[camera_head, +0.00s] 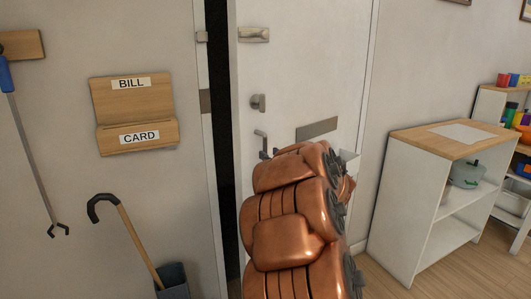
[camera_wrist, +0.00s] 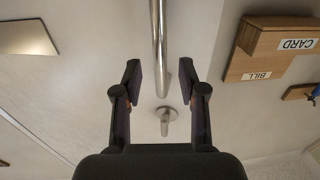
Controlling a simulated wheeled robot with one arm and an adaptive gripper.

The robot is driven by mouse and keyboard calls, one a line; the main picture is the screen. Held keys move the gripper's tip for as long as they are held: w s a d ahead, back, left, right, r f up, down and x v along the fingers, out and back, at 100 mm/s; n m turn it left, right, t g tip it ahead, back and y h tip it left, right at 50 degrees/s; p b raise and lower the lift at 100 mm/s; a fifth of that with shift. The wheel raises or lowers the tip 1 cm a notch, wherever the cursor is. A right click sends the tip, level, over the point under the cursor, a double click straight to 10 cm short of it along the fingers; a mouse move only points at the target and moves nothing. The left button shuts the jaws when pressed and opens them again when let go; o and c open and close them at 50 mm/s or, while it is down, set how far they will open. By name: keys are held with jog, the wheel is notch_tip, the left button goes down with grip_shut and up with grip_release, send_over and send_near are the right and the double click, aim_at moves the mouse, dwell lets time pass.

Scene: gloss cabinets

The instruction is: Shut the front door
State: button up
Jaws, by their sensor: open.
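The front door (camera_head: 300,80) is white and stands slightly ajar, with a dark gap (camera_head: 222,130) along its left edge beside the frame. A metal lever handle (camera_head: 262,143) sits low on its left side, partly behind my arm. In the wrist view, which is upside down, the lever's silver bar (camera_wrist: 158,35) runs between the two fingers of my gripper (camera_wrist: 160,70). The fingers are apart, one on each side, with visible space around the bar. I cannot tell the depth between fingers and bar.
A wooden BILL/CARD holder (camera_head: 134,112) hangs on the wall left of the door, also in the wrist view (camera_wrist: 270,45). A white shelf unit (camera_head: 405,210) stands right of the door.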

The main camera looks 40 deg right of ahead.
aim_at(265, 151)
jog(key=shift+x, duration=1.9)
grip_shut()
